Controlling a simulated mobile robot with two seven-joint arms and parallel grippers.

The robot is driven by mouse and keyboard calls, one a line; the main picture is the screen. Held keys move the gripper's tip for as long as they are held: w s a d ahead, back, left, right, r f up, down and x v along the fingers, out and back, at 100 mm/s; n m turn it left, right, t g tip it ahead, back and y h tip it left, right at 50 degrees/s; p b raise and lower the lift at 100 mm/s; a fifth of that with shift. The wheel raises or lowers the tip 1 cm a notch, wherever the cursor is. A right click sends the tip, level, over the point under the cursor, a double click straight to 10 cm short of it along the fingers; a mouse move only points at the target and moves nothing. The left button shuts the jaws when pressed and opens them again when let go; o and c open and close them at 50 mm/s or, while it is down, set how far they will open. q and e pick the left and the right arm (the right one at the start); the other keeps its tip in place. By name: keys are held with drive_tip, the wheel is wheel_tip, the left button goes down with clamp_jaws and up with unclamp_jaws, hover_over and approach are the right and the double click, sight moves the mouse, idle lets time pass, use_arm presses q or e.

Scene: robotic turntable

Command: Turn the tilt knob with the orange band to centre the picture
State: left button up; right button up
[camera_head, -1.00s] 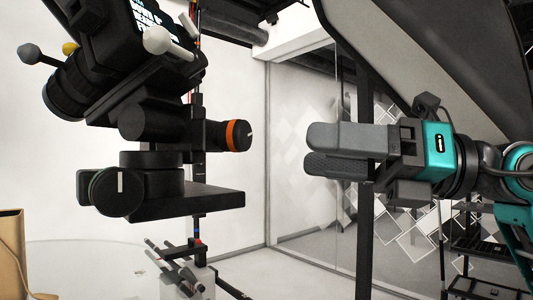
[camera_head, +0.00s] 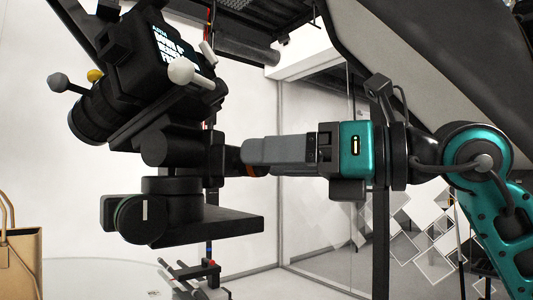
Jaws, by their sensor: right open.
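The black tilt knob with the orange band (camera_head: 236,167) sticks out to the right from the camera mount. Most of it is hidden by my right gripper's fingers; only a sliver of orange shows. My right gripper (camera_head: 246,156) comes in from the right, level, with its grey fingertips at the knob. It is open, and the knob seems to lie behind or between the fingers; I cannot tell whether they touch it. The black camera (camera_head: 150,65) sits tilted on the mount, its lens pointing down left. Its screen (camera_head: 178,42) shows white text, cut and slanted. My left gripper is not in view.
A tan bag (camera_head: 22,262) stands at lower left.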

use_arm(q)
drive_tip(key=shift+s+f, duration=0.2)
use_arm(e)
drive_tip(key=shift+x, duration=0.85)
drive_tip(key=shift+c, duration=0.3)
drive_tip(key=c, duration=1)
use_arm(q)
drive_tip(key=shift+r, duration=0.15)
use_arm(e)
drive_tip(key=shift+n, duration=0.4)
use_arm(q)
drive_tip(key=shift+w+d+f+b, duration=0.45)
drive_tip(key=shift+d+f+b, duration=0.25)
drive_tip(key=shift+b, duration=1.05)
use_arm(e)
drive_tip(key=shift+s+n, duration=0.1)
drive_tip(key=shift+n, duration=6.5)
